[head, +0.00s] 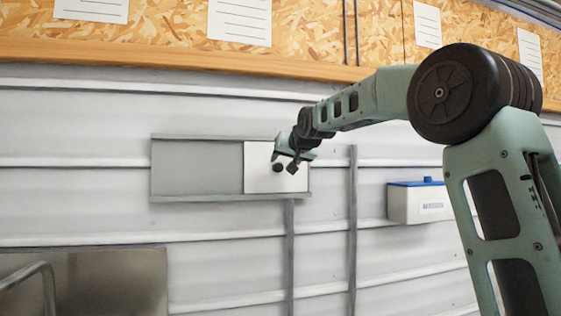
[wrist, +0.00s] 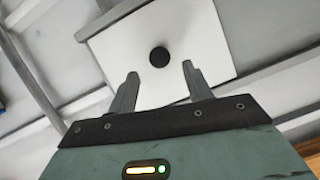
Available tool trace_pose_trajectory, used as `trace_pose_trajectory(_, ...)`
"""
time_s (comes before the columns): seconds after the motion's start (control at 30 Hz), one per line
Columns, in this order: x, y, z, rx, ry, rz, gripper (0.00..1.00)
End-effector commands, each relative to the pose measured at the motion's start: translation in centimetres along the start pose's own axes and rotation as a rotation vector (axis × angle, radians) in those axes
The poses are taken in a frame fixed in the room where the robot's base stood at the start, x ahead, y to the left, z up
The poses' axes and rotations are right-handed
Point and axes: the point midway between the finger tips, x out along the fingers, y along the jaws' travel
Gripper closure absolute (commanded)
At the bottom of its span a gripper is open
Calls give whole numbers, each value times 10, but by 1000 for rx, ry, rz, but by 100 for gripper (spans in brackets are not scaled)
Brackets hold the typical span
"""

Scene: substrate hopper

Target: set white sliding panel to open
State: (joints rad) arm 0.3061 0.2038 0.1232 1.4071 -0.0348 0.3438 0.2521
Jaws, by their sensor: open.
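The white sliding panel (head: 258,180) sits at the right end of a grey framed track (head: 195,198) on the wall in the head view. A dark round knob (head: 277,168) is on the panel. In the wrist view the white panel (wrist: 200,35) fills the top middle, and its black knob (wrist: 159,57) shows ahead of the fingertips, between their lines. My gripper (head: 285,162) is open in front of the panel's right part and covers some of it in the head view. In the wrist view my gripper (wrist: 160,70) has its two fingers spread and nothing between them.
The grey left part of the frame (head: 197,170) is clear of the panel. Vertical rails (head: 352,230) run down the wall right of the frame. A white box with a blue lid (head: 415,203) is mounted further right. A metal surface with a bent tube (head: 110,285) is at lower left.

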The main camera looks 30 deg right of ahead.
Motion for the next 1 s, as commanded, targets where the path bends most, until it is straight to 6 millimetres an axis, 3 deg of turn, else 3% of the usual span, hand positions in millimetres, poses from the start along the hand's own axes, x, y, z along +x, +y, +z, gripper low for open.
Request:
trace_pose_trajectory(0.1,21,-1,-1,1,-3,0,50)
trace_pose_trajectory(0.3,42,0,-1,0,-1,1,50)
trace_pose_trajectory(0.67,47,0,0,0,0,0,50)
trace_pose_trajectory(0.87,47,0,0,0,0,0,100)
trace_pose_trajectory(1.0,47,0,0,0,0,0,100)
